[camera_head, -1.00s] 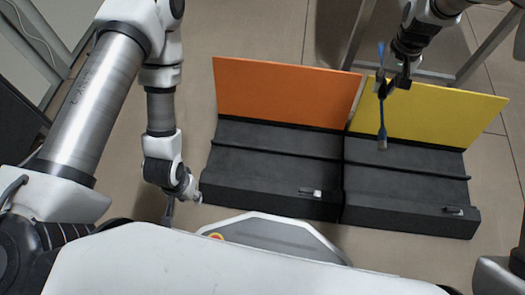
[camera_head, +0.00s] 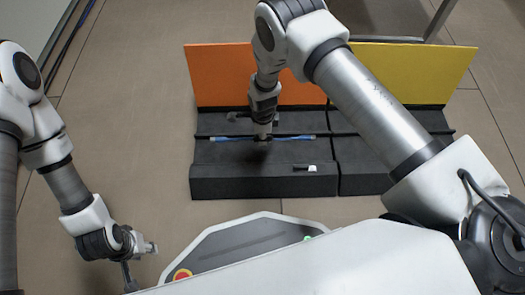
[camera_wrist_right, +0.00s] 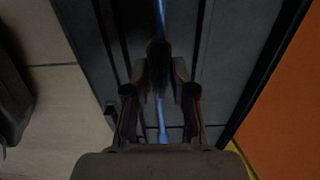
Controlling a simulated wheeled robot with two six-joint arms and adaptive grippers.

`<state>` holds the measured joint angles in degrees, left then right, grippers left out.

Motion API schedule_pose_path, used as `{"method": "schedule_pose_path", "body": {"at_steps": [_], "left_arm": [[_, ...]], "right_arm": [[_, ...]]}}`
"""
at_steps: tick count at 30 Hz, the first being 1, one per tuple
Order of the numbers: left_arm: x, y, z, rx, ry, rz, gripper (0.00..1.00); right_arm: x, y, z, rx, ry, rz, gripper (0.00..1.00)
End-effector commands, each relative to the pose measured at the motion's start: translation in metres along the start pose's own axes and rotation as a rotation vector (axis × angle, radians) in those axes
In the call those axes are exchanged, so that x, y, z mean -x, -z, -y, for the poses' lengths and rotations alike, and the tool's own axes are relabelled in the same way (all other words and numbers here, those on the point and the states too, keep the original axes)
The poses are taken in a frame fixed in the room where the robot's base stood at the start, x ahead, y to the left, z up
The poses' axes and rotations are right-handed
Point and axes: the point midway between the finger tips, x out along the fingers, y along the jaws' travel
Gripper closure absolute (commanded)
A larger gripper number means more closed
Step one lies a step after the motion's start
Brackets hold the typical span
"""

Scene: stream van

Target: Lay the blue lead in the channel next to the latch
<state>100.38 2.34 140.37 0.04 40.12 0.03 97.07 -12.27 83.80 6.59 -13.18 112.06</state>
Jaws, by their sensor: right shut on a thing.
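My right gripper (camera_head: 262,138) is shut on the blue lead (camera_head: 290,138). The lead runs level, left to right, over the black base (camera_head: 240,184) with the orange back panel, near its dark lengthwise ridge. Whether it touches the base or hangs just above, I cannot tell. In the right wrist view the lead (camera_wrist_right: 162,15) passes between the fingers (camera_wrist_right: 160,85); the gripped part is hidden. The pale latch (camera_head: 304,168) sits at the base's front right, nearer to me than the lead. My left gripper (camera_head: 138,260) appears open and empty, low at the left.
The orange panel (camera_head: 215,75) stands behind the base. A second black base (camera_head: 365,184) with a yellow panel (camera_head: 425,68) adjoins on the right, partly hidden by my right arm. Bare floor (camera_head: 130,140) lies to the left.

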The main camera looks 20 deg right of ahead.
Motion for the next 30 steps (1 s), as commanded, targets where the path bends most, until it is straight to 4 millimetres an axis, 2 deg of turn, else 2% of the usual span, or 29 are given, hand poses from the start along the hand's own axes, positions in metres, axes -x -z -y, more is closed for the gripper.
{"method": "schedule_pose_path", "body": {"at_steps": [1,11,23,24,26,30], "left_arm": [[-0.014,0.0,0.0,0.002,0.0,0.0,0.62],[-0.047,0.002,0.001,0.009,0.001,-0.006,0.62],[-0.05,0.003,0.001,0.01,0.001,-0.007,0.62],[-0.05,0.003,0.001,0.01,0.001,-0.008,0.62],[-0.049,0.003,0.001,0.01,0.001,-0.007,0.62],[-0.049,0.003,0.001,0.01,0.001,-0.007,0.62]], "right_arm": [[-0.02,0.0,-0.001,0.001,-0.002,0.0,1.0],[-0.079,0.0,0.0,0.003,-0.001,0.0,1.0],[-0.084,0.0,0.0,0.004,0.0,0.0,1.0],[-0.084,0.0,0.0,0.004,0.0,0.0,0.72],[-0.083,0.0,0.0,0.004,-0.001,0.0,0.51],[-0.083,0.0,0.0,0.004,-0.001,0.0,0.51]]}}
